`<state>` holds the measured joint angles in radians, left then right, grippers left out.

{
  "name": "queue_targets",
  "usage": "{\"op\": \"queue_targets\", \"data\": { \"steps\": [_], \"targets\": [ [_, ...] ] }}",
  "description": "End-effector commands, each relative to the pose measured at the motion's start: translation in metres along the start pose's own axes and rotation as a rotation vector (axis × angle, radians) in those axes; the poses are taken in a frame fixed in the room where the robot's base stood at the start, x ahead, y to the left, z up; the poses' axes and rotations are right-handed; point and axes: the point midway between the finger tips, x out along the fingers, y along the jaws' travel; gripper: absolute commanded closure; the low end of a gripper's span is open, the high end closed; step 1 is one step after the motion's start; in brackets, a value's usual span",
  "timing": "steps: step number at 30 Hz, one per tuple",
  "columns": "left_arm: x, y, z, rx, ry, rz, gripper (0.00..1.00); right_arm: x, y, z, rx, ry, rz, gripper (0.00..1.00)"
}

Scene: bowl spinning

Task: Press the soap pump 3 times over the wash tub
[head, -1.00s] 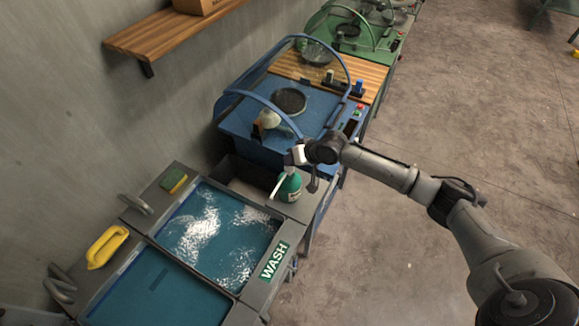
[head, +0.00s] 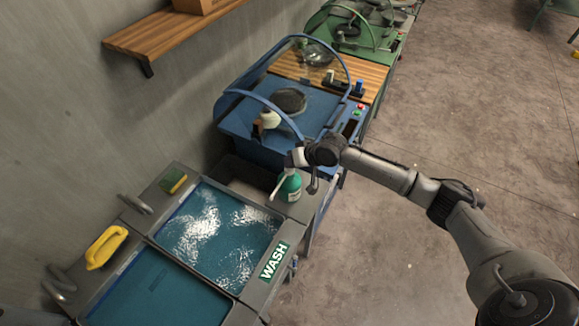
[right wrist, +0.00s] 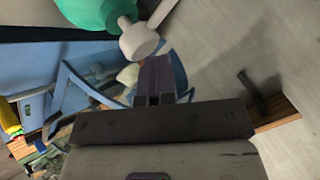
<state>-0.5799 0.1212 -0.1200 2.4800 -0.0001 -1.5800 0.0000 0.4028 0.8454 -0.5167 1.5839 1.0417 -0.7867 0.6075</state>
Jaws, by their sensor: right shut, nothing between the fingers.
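The soap pump is a green bottle (head: 291,189) with a white pump head and a spout pointing down-left. It stands upright on the grey ledge at the far right corner of the wash tub (head: 274,260), which holds water and bears a WASH label. My right gripper (head: 294,159) is shut and empty, just above the pump head. In the right wrist view the closed fingertips (right wrist: 155,68) are close to the white pump head (right wrist: 138,42) on the green bottle (right wrist: 88,12). I cannot tell whether they touch. My left gripper is not in view.
A second water tub (head: 160,290) adjoins at the near left. A blue station (head: 235,122) with hoops stands beyond the bottle. Open floor lies to the right.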

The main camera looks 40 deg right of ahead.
Motion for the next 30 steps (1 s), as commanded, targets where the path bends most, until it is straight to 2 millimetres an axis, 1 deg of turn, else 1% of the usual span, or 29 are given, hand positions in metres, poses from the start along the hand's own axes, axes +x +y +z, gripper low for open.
{"op": "queue_targets", "data": {
  "steps": [11,22,30],
  "targets": [
    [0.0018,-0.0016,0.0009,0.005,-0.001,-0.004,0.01,0.0044,0.0034,0.0042,0.001,-0.003,0.002,1.00],
    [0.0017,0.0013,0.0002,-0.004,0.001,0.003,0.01,0.0050,0.0039,0.0050,0.000,-0.004,0.003,1.00],
    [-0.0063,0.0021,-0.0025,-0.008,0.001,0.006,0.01,-0.0005,-0.0001,0.0014,0.000,-0.005,0.003,1.00]
  ]
}}
